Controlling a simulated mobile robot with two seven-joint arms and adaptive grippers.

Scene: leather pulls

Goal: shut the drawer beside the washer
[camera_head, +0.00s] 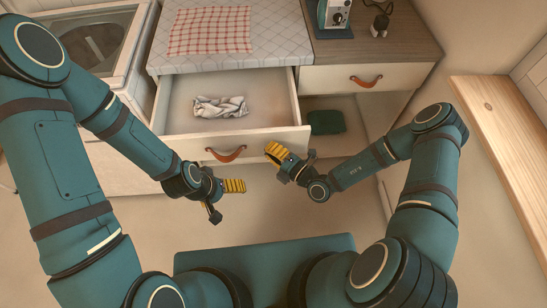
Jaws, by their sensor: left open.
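The drawer (240,141) stands pulled out under the patterned worktop, beside what looks like the washer (143,50) at the left. Its pale front carries a brown leather pull (226,155). A crumpled light cloth (220,107) lies inside. My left gripper (230,204) is open and empty, in front of and below the drawer front, apart from the pull. My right gripper (290,151) appears open and empty at the right end of the drawer front. I cannot tell whether it touches the front.
A second drawer (330,78) with a leather pull is shut at the right, above an open recess holding a dark green folded item (326,122). A red checked cloth (210,30) lies on the worktop. A wooden bench (505,140) runs along the right. Floor in front is clear.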

